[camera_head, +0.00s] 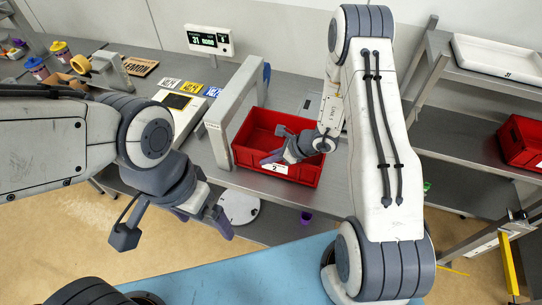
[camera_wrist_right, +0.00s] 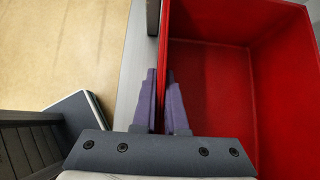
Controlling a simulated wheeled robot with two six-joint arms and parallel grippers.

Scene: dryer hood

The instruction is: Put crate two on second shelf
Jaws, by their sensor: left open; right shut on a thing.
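Crate two (camera_head: 306,171) is an open red crate with a white "2" label on its near side. It stands on the grey counter, beside a light grey arch, and looks empty. My right gripper (camera_head: 274,156) is shut on its near wall. In the right wrist view, the purple fingers (camera_wrist_right: 161,88) straddle the wall of the red crate (camera_wrist_right: 215,85), one inside and one outside. My left gripper (camera_head: 172,230) is open and empty, left of the crate and in front of the counter. The second shelf (camera_head: 450,130) is on the rack at right, below the top shelf.
Another red crate (camera_head: 522,145) sits on the second shelf at its right; the shelf's left part looks clear. A white tray (camera_head: 500,58) is on the top shelf. The grey arch (camera_head: 222,120) stands close to crate two's left. A display (camera_head: 209,40) stands behind.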

